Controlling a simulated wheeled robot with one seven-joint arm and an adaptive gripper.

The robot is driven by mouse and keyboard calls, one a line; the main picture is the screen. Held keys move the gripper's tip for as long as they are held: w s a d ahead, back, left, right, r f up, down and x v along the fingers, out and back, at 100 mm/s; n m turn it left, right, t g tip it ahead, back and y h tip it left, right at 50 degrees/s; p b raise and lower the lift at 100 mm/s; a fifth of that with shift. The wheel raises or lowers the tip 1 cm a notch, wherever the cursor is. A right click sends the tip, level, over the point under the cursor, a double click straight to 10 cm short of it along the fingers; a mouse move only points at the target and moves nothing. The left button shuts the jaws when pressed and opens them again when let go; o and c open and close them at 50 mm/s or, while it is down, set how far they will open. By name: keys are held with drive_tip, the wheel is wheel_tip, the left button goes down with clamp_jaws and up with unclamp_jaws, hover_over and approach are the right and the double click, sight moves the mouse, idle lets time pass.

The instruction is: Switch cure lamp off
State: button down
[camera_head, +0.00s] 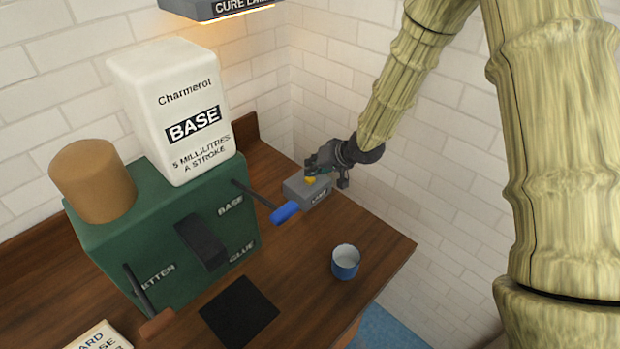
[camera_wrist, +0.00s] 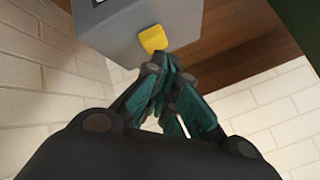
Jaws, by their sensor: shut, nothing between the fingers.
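The cure lamp (camera_head: 232,8) hangs at the top of the head view, cut off by the frame edge, with an orange glow on the wall below it. A grey switch box (camera_head: 305,191) with a small label stands at the table's back right. A yellow button (camera_head: 310,180) is on the box, and it shows large in the wrist view (camera_wrist: 153,39). My gripper (camera_head: 312,168) is shut and empty, right at the box. In the wrist view its fingertips (camera_wrist: 168,62) are just below the yellow button; I cannot tell whether they touch it.
A green dispenser (camera_head: 165,235) with a white BASE container (camera_head: 175,110) and a brown cylinder (camera_head: 93,182) stands left. A blue cup (camera_head: 345,262) and a black pad (camera_head: 239,311) are in front. White brick walls close the corner.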

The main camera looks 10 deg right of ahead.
drive_tip(key=shift+f, duration=0.55)
idle(0.6)
drive_tip(key=shift+r, duration=0.2)
drive_tip(key=shift+r+p, duration=0.75)
drive_tip(key=shift+p, duration=0.1)
drive_tip(key=shift+r+p, duration=2.25)
drive_tip(key=shift+r, duration=0.25)
